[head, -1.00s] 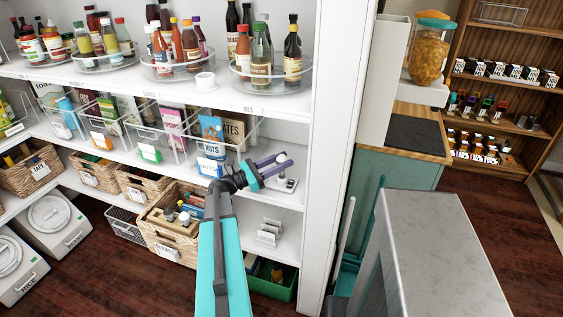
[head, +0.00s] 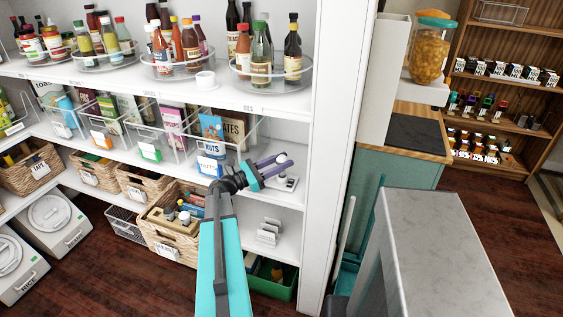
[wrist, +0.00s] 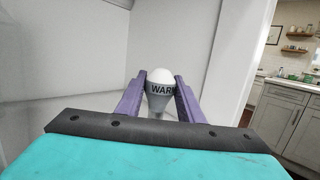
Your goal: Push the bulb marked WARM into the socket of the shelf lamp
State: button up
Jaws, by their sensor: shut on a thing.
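My gripper (head: 283,161) has purple fingers and reaches into the right end of the middle shelf. In the wrist view, my gripper (wrist: 161,84) is shut on a white bulb (wrist: 160,88) marked WARM. The bulb is held upright between the fingertips, its rounded top up and its narrower grey part below. In the head view the bulb is too small to make out clearly. A small pale fixture (head: 287,182), perhaps the shelf lamp, stands on the shelf just below the fingers. Its socket cannot be made out, nor whether the bulb touches it.
The white shelf upright (head: 326,140) stands close to the right of my gripper. A clear bin (head: 222,160) with packets, labelled NUTS, is close on the left. Bottles on a turntable (head: 262,68) stand on the shelf above. Pale stacked holders (head: 268,231) sit on the shelf below.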

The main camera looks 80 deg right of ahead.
jog(key=shift+f+b, duration=0.65)
jog(key=shift+f, duration=0.8)
jog(key=o, duration=1.1)
jog(key=shift+o, duration=0.2)
jog(key=shift+w+a, duration=0.1)
jog(key=b+v, duration=0.3)
jog(key=v, duration=1)
jog(key=shift+w, duration=0.2)
jog(key=shift+a, duration=0.1)
